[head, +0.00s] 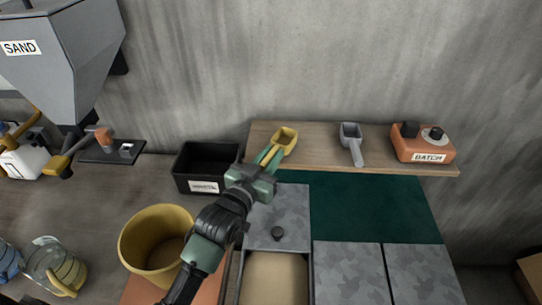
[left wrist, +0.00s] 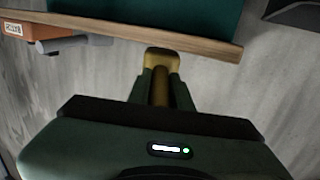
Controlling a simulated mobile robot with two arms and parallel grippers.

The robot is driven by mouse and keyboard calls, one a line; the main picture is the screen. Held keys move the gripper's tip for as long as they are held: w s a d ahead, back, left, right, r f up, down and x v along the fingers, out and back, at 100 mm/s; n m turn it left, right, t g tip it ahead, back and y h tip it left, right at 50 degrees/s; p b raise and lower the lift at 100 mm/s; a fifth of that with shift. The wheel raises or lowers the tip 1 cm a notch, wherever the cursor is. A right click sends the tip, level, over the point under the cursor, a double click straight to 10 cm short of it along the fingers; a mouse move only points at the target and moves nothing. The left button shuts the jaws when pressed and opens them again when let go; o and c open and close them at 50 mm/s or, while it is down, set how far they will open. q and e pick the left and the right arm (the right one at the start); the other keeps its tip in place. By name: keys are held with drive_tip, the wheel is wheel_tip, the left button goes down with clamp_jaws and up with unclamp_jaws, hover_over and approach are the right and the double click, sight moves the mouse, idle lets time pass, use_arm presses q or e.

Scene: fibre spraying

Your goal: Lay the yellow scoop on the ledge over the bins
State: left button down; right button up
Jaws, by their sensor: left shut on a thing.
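The yellow scoop (head: 286,138) shows its bowl over the left end of the wooden ledge (head: 310,155). My left gripper (head: 268,160) is shut on its handle, just in front of the ledge's left part. In the left wrist view the scoop (left wrist: 162,60) sits between the fingers, its bowl overlapping the ledge edge (left wrist: 205,46). I cannot tell whether the scoop touches the ledge. The bins stand below the ledge; one (head: 275,278) is partly uncovered with pale material inside, and others have grey mottled lids (head: 347,270). My right gripper is not in view.
On the ledge, a grey scoop (head: 351,140) lies in the middle and an orange batch box (head: 422,146) stands at right. Free wood lies between the two scoops. A black bin (head: 200,165) and a yellow bucket (head: 140,243) stand left of my gripper.

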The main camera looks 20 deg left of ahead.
use_arm(q)
drive_tip(key=shift+f+b, duration=0.35)
drive_tip(key=shift+f, duration=0.2)
drive_tip(key=c, duration=1.2)
unclamp_jaws()
drive_tip(key=shift+s, duration=0.1)
